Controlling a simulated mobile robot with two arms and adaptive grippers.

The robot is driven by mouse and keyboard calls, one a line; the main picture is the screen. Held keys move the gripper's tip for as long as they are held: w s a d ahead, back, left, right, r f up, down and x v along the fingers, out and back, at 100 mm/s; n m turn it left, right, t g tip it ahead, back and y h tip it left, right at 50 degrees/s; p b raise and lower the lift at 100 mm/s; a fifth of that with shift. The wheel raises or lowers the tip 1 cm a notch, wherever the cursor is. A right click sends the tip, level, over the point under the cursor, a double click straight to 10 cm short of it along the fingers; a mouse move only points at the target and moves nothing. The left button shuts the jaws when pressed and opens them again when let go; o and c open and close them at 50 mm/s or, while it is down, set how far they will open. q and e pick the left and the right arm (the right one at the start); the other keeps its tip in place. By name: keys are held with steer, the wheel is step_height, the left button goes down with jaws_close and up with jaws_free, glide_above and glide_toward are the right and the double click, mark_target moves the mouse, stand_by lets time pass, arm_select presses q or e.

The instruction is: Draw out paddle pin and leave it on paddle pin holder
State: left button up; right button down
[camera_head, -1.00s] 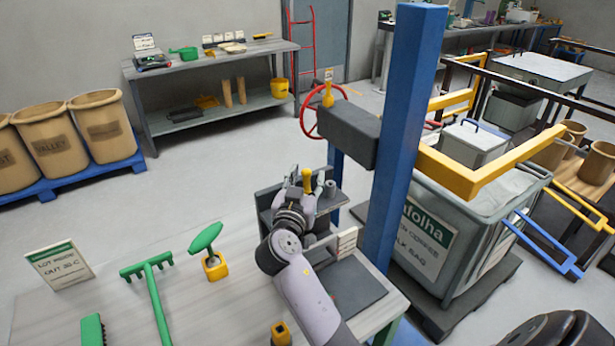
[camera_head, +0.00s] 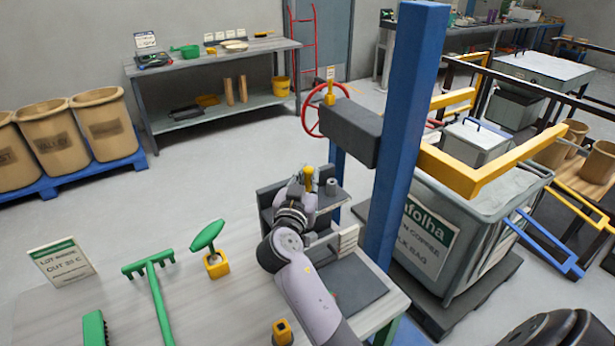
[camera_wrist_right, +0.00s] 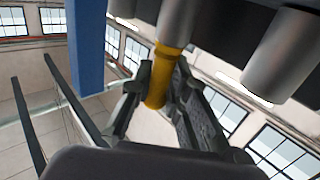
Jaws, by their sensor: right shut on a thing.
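A yellow pin (camera_head: 308,173), which I take to be the paddle pin, stands at the dark grey stand (camera_head: 268,213) by the blue column. My right gripper (camera_head: 308,188) is shut on it. In the right wrist view the yellow pin (camera_wrist_right: 164,75) sits between the two dark fingers (camera_wrist_right: 160,92), its upper end by a grey cylinder; whether it is still seated there is unclear. A small yellow block with a dark opening (camera_head: 282,332) on the near table may be the pin holder; I cannot be sure. My left gripper is not in view.
A blue column (camera_head: 400,150) rises right of my right arm, with a dark block and a red handwheel (camera_head: 312,118). Green tools (camera_head: 155,285) and a sign (camera_head: 62,262) occupy the near table's left.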

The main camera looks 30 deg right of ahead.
steer(key=shift+r, duration=0.7)
stand_by(0.4)
steer(key=shift+r+p, duration=1.8)
steer(key=shift+r, duration=0.95)
steer(key=shift+r+p, duration=1.1)
steer(key=shift+r, duration=0.9)
steer(key=shift+f, duration=0.15)
